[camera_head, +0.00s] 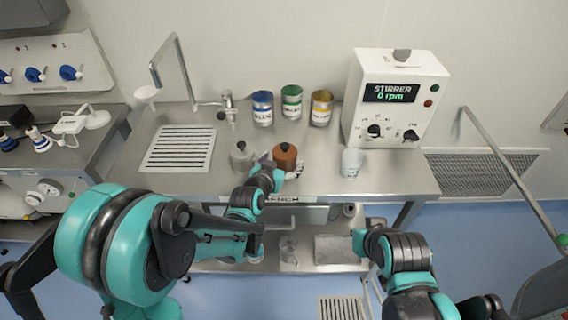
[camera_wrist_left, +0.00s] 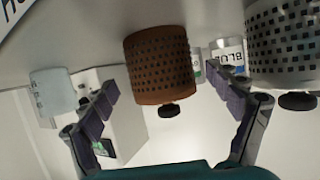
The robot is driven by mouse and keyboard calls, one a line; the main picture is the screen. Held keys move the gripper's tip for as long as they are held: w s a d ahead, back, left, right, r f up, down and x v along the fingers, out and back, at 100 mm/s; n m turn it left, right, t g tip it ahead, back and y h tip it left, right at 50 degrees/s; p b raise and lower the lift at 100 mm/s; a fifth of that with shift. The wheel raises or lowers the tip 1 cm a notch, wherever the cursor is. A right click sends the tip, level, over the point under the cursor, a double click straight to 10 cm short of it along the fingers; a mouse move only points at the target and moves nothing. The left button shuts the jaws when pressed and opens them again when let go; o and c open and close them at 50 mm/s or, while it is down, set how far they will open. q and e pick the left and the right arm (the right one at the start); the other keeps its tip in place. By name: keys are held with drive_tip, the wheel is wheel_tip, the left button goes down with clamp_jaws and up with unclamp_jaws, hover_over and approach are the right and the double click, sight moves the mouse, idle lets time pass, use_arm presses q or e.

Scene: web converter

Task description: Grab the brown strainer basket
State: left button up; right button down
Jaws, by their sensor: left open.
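The brown strainer basket (camera_head: 285,153) stands near the front edge of the steel table in the head view. It is a perforated cylinder with a dark knob on top. In the left wrist view, where the picture is upside down, the brown basket (camera_wrist_left: 160,65) shows between the two fingers. My left gripper (camera_head: 280,170) is open, with its fingers spread on either side of the basket. Gaps show between the fingers and the basket in the wrist view. My right arm is low at the right, and its gripper is not visible.
A grey strainer basket (camera_head: 241,154) stands close to the left of the brown one. A white beaker (camera_head: 351,163) is to the right. Blue, green and yellow labelled cans (camera_head: 291,104) stand behind. The stirrer box (camera_head: 396,98) is at the back right. A drain grate (camera_head: 178,149) lies left.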

use_arm(q)
drive_tip(key=shift+x, duration=1)
drive_tip(key=shift+s+a+r, duration=0.1)
drive_tip(key=shift+s, duration=0.05)
drive_tip(key=c, duration=1.3)
